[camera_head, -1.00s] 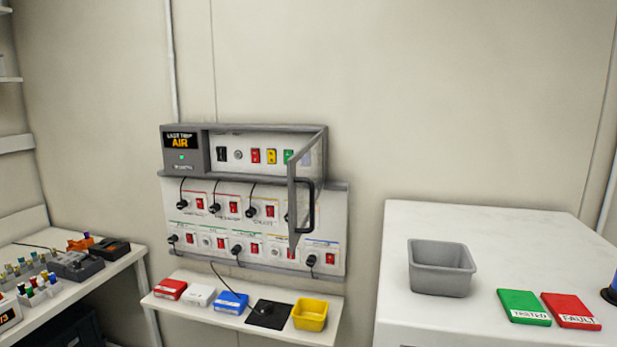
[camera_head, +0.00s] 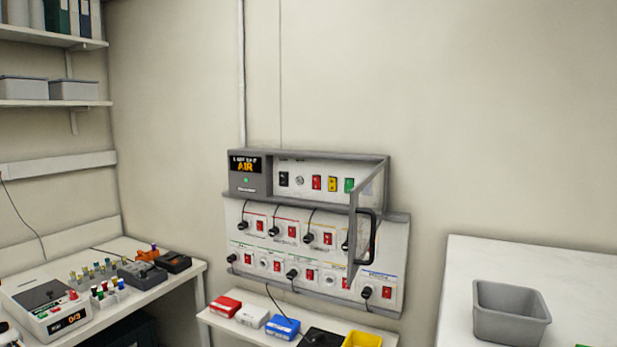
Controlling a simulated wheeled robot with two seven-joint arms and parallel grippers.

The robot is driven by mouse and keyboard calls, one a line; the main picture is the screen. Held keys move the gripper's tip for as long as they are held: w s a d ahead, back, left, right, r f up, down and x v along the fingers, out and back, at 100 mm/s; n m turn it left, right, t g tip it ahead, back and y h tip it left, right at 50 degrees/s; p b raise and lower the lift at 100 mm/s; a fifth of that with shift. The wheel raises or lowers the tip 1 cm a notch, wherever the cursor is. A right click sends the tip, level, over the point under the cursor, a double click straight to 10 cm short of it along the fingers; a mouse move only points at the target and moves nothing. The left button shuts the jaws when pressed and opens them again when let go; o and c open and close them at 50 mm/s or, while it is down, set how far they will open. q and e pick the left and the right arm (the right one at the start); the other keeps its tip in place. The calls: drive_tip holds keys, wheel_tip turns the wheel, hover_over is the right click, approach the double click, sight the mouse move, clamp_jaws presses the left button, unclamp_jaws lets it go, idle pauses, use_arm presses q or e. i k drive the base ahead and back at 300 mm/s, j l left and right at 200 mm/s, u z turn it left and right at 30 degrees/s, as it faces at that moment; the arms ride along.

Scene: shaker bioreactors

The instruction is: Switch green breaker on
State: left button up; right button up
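The green breaker (camera_head: 349,185) is the rightmost switch in the top row of the wall panel (camera_head: 300,167). A yellow switch (camera_head: 332,183), a red switch (camera_head: 316,182) and a black switch (camera_head: 284,179) sit to its left, with a round silver knob between the black and red ones. A hinged clear cover (camera_head: 354,225) with a dark handle (camera_head: 370,237) stands swung open at the panel's right side. The display (camera_head: 245,165) reads "AIR" in orange above a small green light. The breaker's position is too small to tell. Neither gripper is in view.
Below are rows of red rocker switches and plugged black cords. A narrow shelf (camera_head: 216,319) holds red, white and blue boxes and a yellow bin (camera_head: 361,340). A grey bin (camera_head: 510,312) stands on the right counter (camera_head: 462,275). A cluttered bench (camera_head: 190,275) is at left.

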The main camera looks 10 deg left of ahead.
sight(348, 186)
drive_tip(key=i+j+z, duration=0.15)
drive_tip(key=j, duration=0.2)
drive_tip(key=i+j+z, duration=0.1)
drive_tip(key=i+j, duration=0.15)
drive_tip(key=i+j+z, duration=0.15)
drive_tip(key=j, duration=0.3)
drive_tip(key=i+j+z, duration=0.15)
drive_tip(key=j, duration=0.25)
drive_tip(key=i+j+z, duration=0.15)
drive_tip(key=j, duration=0.3)
drive_tip(key=i+j+z, duration=0.1)
drive_tip(key=j, duration=0.3)
drive_tip(key=i+j+z, duration=0.15)
drive_tip(key=j, duration=0.3)
drive_tip(key=i+j+z, duration=0.15)
drive_tip(key=j, duration=0.3)
drive_tip(key=k, duration=0.05)
